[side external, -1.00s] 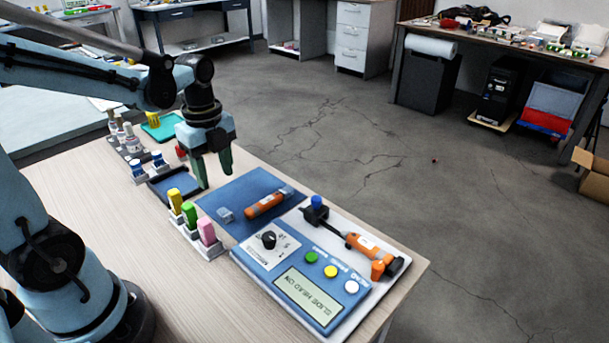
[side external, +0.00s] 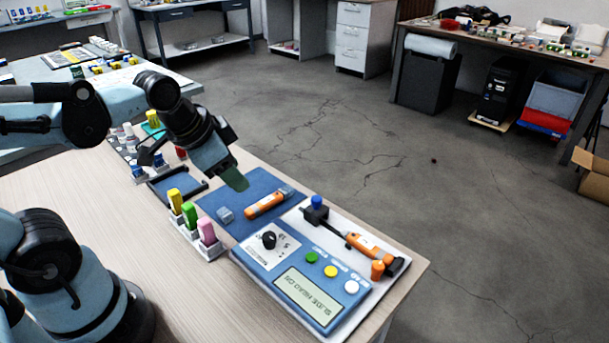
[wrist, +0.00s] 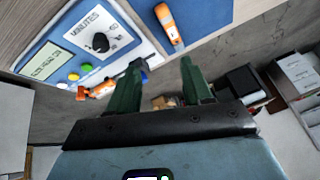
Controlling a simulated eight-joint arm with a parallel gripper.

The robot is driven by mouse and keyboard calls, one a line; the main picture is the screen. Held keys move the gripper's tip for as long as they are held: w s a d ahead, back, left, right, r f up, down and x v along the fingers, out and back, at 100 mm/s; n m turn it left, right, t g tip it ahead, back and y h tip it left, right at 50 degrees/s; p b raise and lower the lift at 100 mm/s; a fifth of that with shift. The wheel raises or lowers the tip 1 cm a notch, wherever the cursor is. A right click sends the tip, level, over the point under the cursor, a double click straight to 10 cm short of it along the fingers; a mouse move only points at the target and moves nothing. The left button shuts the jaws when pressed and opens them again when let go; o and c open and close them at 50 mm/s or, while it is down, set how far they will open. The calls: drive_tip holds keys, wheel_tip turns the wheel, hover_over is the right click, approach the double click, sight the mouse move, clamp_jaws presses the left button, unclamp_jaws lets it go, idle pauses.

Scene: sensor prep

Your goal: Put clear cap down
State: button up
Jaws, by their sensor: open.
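A small grey, see-through block, which looks like the clear cap (side external: 225,214), rests on the left part of the blue mat (side external: 213,203). An orange sensor (side external: 264,205) with a greyish end lies to its right on the same mat; it also shows at the top of the wrist view (wrist: 168,22). My gripper (side external: 237,181) is tilted in the air above the mat's back edge, apart from the cap. Its green fingers are spread with nothing between them in the wrist view (wrist: 160,85). I cannot make out the cap in the wrist view.
A dark-rimmed blue tray (side external: 176,186) lies behind.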

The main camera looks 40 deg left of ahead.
drive_tip(key=d+n, duration=0.1)
drive_tip(key=n, duration=0.1)
drive_tip(key=n+t, duration=0.1)
drive_tip(key=shift+s+d+n+t, duration=0.1)
drive_tip(key=shift+d+n+t, duration=0.2)
drive_tip(key=shift+d+n, duration=0.1)
